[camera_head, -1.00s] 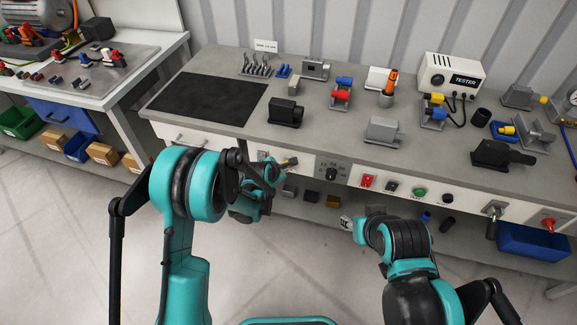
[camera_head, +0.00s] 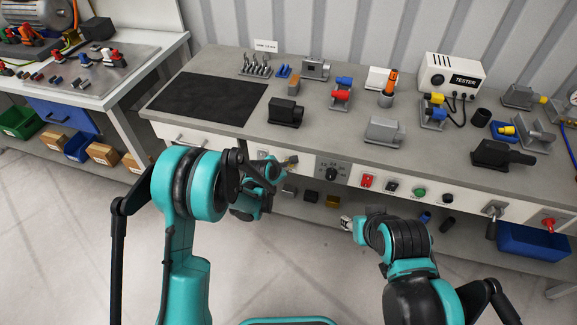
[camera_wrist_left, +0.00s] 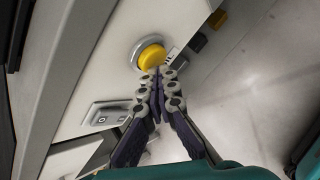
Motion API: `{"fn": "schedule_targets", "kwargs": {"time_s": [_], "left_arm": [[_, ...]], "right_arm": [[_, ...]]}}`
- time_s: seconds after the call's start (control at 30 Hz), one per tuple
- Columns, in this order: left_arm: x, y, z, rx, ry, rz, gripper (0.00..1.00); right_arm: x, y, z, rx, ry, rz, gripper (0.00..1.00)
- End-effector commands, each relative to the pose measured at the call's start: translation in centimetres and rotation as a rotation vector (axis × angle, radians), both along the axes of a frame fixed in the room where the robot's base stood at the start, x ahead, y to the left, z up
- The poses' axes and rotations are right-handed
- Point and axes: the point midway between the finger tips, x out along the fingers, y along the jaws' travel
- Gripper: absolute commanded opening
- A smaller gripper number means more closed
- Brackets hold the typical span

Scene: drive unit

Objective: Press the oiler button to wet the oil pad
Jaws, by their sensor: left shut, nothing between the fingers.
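A round yellow button (camera_wrist_left: 151,56) in a grey ring sits on the white front panel in the left wrist view. It is probably the oiler button. My left gripper (camera_wrist_left: 159,75) is shut and empty, and its fingertips overlap the button's lower edge; I cannot tell if they touch it. In the head view my left gripper (camera_head: 288,161) is at the bench's front panel and hides the button there. My right gripper (camera_head: 347,222) is in front of the bench, low, and its fingers are too small to read. I cannot identify the oil pad.
A grey rocker switch (camera_wrist_left: 106,114) is beside the button. A dial (camera_head: 331,173), a red switch (camera_head: 368,181) and a green button (camera_head: 419,192) line the panel to the right. A black mat (camera_head: 208,98) and several fixtures occupy the bench top. The floor in front is clear.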

Motion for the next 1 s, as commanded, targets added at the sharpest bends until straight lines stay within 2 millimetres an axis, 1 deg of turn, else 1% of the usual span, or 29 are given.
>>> {"fn": "schedule_targets", "kwargs": {"time_s": [0.23, 0.57, 0.67, 1.0], "left_arm": [[-1.0, 0.3, 0.0, 0.0, 0.0, 0.0, 0.0], [-1.3, 0.4, 0.0, 0.0, 0.0, 0.0, 0.0], [-2.0, 0.6, 0.0, 0.0, 0.0, 0.0, 0.0], [-5.4, 1.8, 0.0, 0.0, 0.0, 0.0, 0.0]], "right_arm": [[0.0, 0.0, 0.0, 0.0, 0.0, 0.0, 0.4], [0.0, 0.0, 0.0, 0.0, 0.0, 0.0, 0.4], [0.0, 0.0, 0.0, 0.0, 0.0, 0.0, 0.4], [0.0, 0.0, 0.0, 0.0, 0.0, 0.0, 0.4]]}}
